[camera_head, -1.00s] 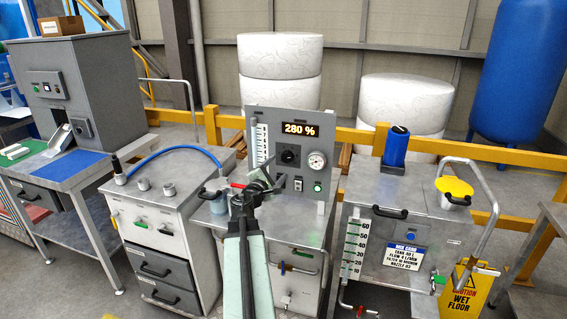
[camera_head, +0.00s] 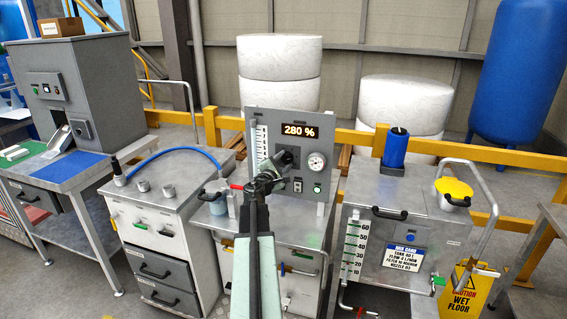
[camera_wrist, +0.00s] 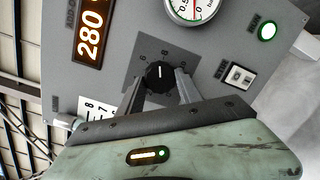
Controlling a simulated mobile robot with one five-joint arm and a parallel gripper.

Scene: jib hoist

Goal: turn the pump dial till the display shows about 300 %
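The grey pump panel (camera_head: 262,112) stands upright, and its display (camera_head: 300,131) reads 280 %. The black dial (camera_wrist: 160,77) sits on a dark square with a printed scale; its white mark points up in the wrist view. The display also shows in the wrist view (camera_wrist: 90,38), turned sideways.
A pressure gauge (camera_head: 316,162), a switch (camera_head: 298,185) and a green lamp (camera_head: 317,187) are right of and below the dial. A red-handled valve (camera_head: 237,187) and a blue hose (camera_head: 180,150) lie to the left.

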